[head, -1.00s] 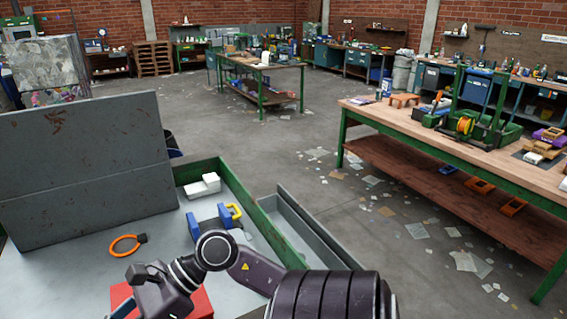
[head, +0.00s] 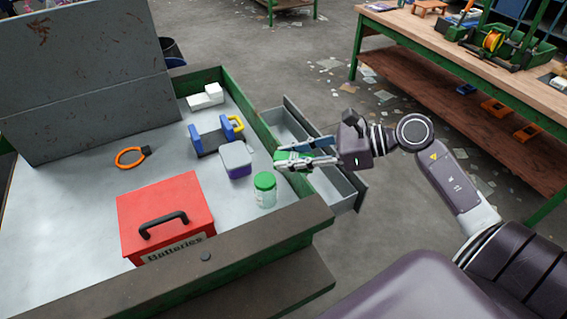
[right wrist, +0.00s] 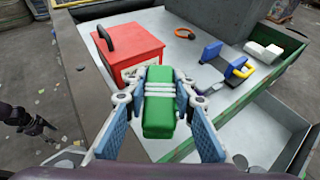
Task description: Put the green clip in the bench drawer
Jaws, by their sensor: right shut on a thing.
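My right gripper (head: 306,154) reaches in from the right in the head view, shut on the green clip (head: 288,157). The clip appears as a green block with pale bands between the fingers in the right wrist view (right wrist: 158,118). The bench drawer (head: 344,187) is pulled out on the right side of the bench and looks empty where visible. In the head view the gripper and clip cover part of the drawer and bench rim; the clip's height above them is unclear. The drawer also shows lower right in the right wrist view (right wrist: 262,132).
On the bench top (head: 75,205) are a red box (head: 165,215), a green-lidded jar (head: 265,192), a white-and-purple container (head: 236,160), a blue-and-yellow item (head: 210,138), an orange ring (head: 130,158) and white blocks (head: 206,97). A raised green rim (head: 240,107) borders the drawer side.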

